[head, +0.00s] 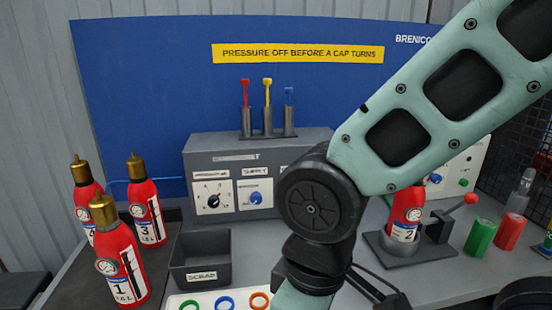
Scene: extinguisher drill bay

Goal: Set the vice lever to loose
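The vice (410,257) stands on the right of the bench, a dark grey base with a post. A red extinguisher marked 2 (404,214) is upright in it, its top hidden behind my arm. The vice lever (457,206) leans up to the right from the post and ends in a red ball knob. No loose or tight marking is readable beside it. My arm crosses the picture from the upper right and bends down in the middle. My gripper is out of the picture, so its state does not show.
Several red extinguishers (149,226) stand at the left. A dark scrap bin (201,277) and a tray of coloured rings (177,300) are at the front. A grey box with dials (240,158) stands behind. Green (481,238) and red (509,231) cylinders stand right of the vice.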

